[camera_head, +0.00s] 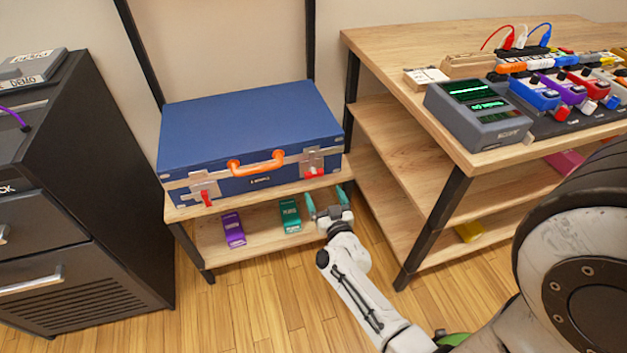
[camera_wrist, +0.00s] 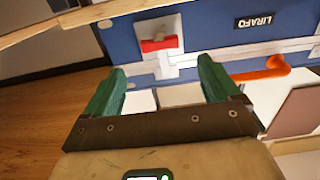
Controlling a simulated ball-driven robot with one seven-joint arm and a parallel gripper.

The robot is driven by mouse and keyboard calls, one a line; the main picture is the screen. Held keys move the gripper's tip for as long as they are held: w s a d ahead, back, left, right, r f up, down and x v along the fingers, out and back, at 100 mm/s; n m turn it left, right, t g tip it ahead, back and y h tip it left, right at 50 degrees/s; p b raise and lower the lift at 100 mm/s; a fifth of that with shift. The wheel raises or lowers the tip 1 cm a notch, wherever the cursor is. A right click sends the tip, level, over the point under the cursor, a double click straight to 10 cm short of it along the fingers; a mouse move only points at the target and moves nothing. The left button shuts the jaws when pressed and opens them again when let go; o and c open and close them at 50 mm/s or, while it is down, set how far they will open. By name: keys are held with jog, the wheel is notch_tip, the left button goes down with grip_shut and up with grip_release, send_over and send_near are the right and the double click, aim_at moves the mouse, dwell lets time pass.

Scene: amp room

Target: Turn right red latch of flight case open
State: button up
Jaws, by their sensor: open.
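The blue flight case (camera_head: 250,125) lies closed on the upper board of a wooden shelf in the head view. Its right red latch (camera_head: 314,172) sits on a metal plate right of the orange handle (camera_head: 256,164) and lies roughly horizontal. The left red latch (camera_head: 206,198) hangs more upright. In the wrist view, which is upside down, the right red latch (camera_wrist: 158,43) lies crosswise, beyond and between my fingertips. My gripper (camera_head: 327,197) is open and empty, its green fingers (camera_wrist: 162,66) pointing toward the case front just below the latch, apart from it.
A purple pedal (camera_head: 233,230) and a green pedal (camera_head: 290,215) sit on the lower board, left of my gripper. A wooden table (camera_head: 455,130) with several devices stands at right. A black cabinet (camera_head: 85,190) stands at left. The floor in front is clear.

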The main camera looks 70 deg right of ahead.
aim_at(315, 176)
jog(key=b+x, duration=0.2)
jog(key=x, duration=0.6)
jog(key=shift+w+d, duration=0.25)
jog(key=c, duration=1.1)
jog(key=shift+o, duration=0.2)
